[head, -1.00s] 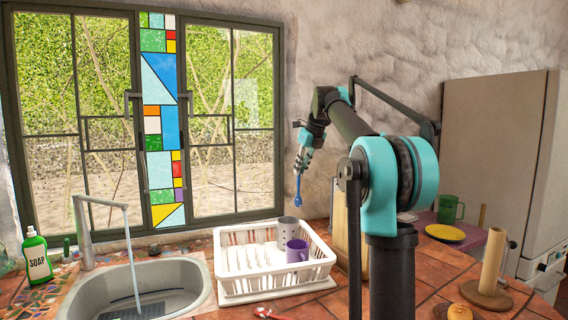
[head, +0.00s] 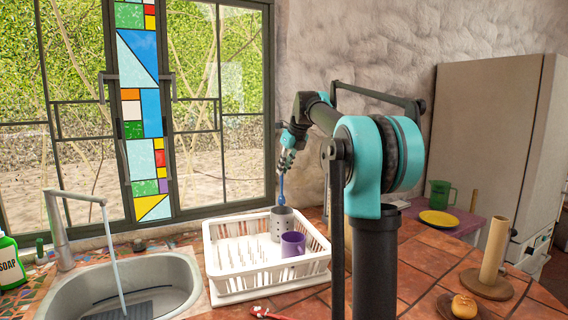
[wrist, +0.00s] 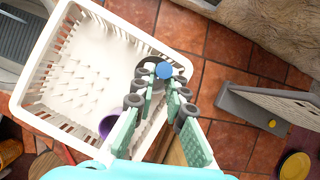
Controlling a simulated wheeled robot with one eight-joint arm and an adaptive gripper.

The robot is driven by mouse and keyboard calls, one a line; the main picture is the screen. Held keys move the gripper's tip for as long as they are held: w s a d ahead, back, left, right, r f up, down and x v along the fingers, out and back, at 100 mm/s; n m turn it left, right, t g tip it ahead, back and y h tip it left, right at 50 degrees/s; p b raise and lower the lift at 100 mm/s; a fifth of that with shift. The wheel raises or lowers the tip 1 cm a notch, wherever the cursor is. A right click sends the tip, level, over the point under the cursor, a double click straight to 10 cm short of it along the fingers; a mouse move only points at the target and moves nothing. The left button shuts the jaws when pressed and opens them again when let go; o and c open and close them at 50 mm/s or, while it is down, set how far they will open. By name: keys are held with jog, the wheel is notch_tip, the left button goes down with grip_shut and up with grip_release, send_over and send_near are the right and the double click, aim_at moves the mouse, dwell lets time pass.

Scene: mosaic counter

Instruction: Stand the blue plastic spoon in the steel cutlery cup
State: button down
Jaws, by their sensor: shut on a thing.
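The blue plastic spoon (head: 281,188) hangs upright from my gripper (head: 287,165), which is shut on it. The steel cutlery cup (head: 281,228), grey with holes, stands in the white dish rack directly below in the head view. The spoon's lower end meets the cup's rim in that view; I cannot tell whether it is inside or just above. In the wrist view the spoon's blue end (wrist: 164,70) shows between the fingertips of my gripper (wrist: 164,84), overlapping the cup, which is mostly hidden by the fingers.
The white dish rack (head: 235,292) also holds a purple mug (head: 293,244) close to the cup. The sink (head: 125,292) with running tap (head: 58,232) lies to the left. A wooden paper-towel post (head: 494,250) and a bread roll (head: 464,306) are at the right.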

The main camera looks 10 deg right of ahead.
notch_tip(320, 180, down, 8)
jog(key=shift+f, duration=0.2)
dwell(0.8)
jog(key=c, duration=1.5)
grip_release()
jog(key=shift+r, duration=0.1)
jog(key=v, duration=1.2)
jog(key=shift+s, duration=0.1)
